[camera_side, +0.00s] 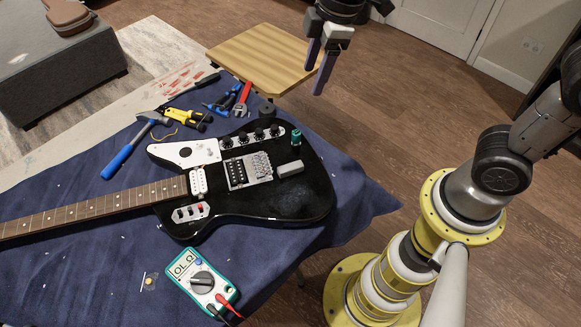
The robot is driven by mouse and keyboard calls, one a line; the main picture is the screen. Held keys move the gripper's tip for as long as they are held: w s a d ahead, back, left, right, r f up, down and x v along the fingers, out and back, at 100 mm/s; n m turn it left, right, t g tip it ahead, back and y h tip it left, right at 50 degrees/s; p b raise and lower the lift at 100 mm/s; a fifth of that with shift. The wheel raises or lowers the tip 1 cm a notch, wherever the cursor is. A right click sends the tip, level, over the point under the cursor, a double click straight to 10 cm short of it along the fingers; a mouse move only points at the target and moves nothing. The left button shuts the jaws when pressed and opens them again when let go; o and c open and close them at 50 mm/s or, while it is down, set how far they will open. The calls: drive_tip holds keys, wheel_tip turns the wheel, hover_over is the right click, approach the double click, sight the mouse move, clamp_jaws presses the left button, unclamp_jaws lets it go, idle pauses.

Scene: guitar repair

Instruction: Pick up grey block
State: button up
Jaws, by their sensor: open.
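The grey block (291,168) is a small light grey bar lying on the black guitar body (300,200), just right of the metal bridge. My gripper (315,75) is at the top of the view, well above and apart from the block. Its two dark purple fingers are spread with nothing between them. No part of the block is covered by my gripper.
The guitar lies on a blue cloth (365,205). A small green-topped object (296,138) stands close behind the block. A multimeter (203,284), hammer (135,143) and pliers (242,98) lie around the guitar. A wooden stool top (265,55) is behind.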

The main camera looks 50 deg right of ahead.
drive_tip(key=a+f+n+g, duration=0.25)
drive_tip(key=a+f, duration=0.35)
drive_tip(key=f, duration=0.3)
hover_over(289, 167)
drive_tip(key=shift+m+h, duration=0.25)
drive_tip(key=shift+h, duration=0.05)
wheel_tip(289, 167, down, 8)
drive_tip(key=shift+s+d+r, duration=0.1)
drive_tip(key=shift+d+r, duration=0.05)
drive_tip(key=shift+r, duration=0.1)
drive_tip(key=shift+f, duration=3.2)
clamp_jaws()
